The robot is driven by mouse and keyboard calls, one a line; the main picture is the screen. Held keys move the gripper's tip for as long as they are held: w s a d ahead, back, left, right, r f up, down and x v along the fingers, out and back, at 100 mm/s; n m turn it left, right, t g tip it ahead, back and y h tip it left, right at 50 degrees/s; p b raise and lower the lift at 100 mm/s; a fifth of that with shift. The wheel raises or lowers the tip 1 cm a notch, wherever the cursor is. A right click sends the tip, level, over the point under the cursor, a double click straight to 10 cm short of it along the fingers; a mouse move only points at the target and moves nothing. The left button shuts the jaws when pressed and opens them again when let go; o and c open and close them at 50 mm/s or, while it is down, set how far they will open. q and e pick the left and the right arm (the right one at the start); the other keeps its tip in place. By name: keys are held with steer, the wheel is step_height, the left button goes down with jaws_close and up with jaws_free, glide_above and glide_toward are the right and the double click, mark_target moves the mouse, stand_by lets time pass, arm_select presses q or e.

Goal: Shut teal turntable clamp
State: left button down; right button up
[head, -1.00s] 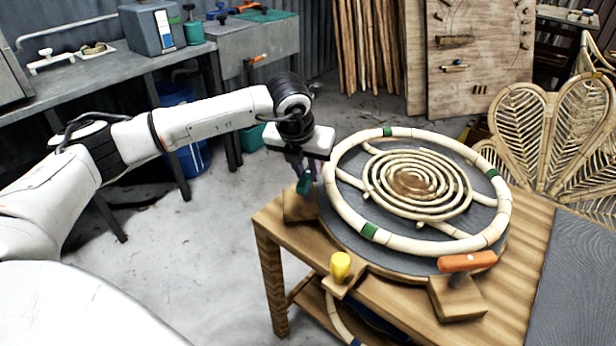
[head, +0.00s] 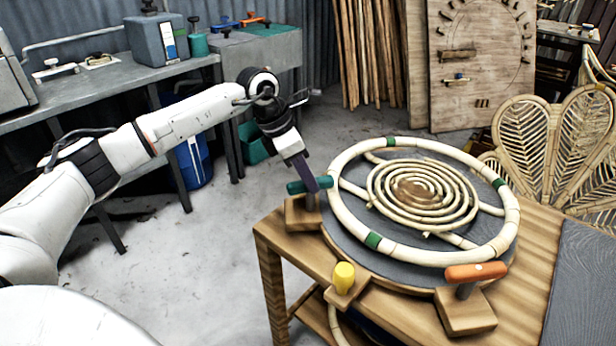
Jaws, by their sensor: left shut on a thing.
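The teal clamp (head: 296,188) is at the left edge of the turntable, on a wooden block (head: 300,214) at the table corner. Its teal handle lies roughly level. My left gripper (head: 311,182) reaches down from the upper left and is shut on this handle, hiding its middle. The turntable (head: 345,235) has a grey top. On it lie a pale rattan ring (head: 440,258) with green bands and a rattan spiral (head: 425,190). I cannot tell whether the clamp presses on the ring. My right gripper is not in view.
An orange-handled clamp (head: 476,272) stands at the turntable's front right. A yellow knob (head: 344,275) is at the front. A grey workbench (head: 110,85) runs along the back left. A woven rattan panel (head: 580,150) stands at the right. Floor left of the table is clear.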

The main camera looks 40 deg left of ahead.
arm_select(q)
steer(key=shift+r+m, duration=0.1)
steer(key=shift+m, duration=0.6)
steer(key=shift+w+m+g+h, duration=0.1)
steer(key=shift+m+g+h, duration=0.2)
steer(key=shift+m+g, duration=0.15)
steer(key=shift+m, duration=0.35)
steer(key=c, duration=1.6)
jaws_free()
steer(key=shift+o, duration=0.2)
steer(key=v, duration=1)
steer(key=shift+a, duration=0.15)
steer(key=shift+r, duration=0.1)
